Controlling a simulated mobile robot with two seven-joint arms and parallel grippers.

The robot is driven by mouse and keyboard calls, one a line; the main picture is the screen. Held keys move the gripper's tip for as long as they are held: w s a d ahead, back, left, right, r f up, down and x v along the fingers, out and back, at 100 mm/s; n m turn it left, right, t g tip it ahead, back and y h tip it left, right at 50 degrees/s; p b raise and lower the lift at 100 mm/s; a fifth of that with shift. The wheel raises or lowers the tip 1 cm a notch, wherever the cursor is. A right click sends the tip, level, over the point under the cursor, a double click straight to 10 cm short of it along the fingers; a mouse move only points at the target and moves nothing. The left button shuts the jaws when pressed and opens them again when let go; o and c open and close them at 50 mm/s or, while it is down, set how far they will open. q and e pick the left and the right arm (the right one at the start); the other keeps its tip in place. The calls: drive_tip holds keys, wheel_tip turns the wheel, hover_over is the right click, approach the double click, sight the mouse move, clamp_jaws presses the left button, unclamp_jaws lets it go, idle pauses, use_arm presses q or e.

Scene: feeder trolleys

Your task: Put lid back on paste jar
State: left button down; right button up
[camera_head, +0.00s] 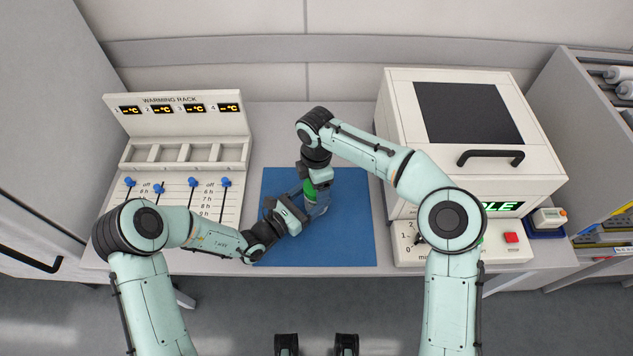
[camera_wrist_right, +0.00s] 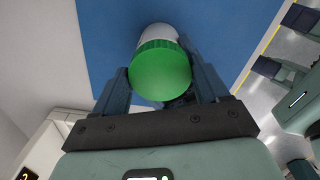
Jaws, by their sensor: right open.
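The green lid (camera_wrist_right: 160,72) shows in the right wrist view at the end of the white jar (camera_wrist_right: 158,33) and appears to sit on it. In the head view the green lid (camera_head: 309,191) is a small patch at the grippers, over the blue mat. My right gripper (camera_head: 314,192) comes from above; its open fingers (camera_wrist_right: 160,85) stand on either side of the lid. My left gripper (camera_head: 303,204) comes from the left at the jar's position. Its fingertips and most of the jar are hidden, so its grip cannot be made out.
The blue mat (camera_head: 340,245) lies on the bench and is otherwise clear. A warming rack (camera_head: 180,115) stands at the left with empty bays and blue sliders. A white machine (camera_head: 400,120) with a black handle stands at the right. A small device (camera_head: 549,217) sits at the far right.

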drive_tip(key=o, duration=1.2)
drive_tip(key=shift+c, duration=0.2)
drive_tip(key=shift+r, duration=0.1)
drive_tip(key=shift+r, duration=2.15)
drive_tip(key=shift+c, duration=0.3)
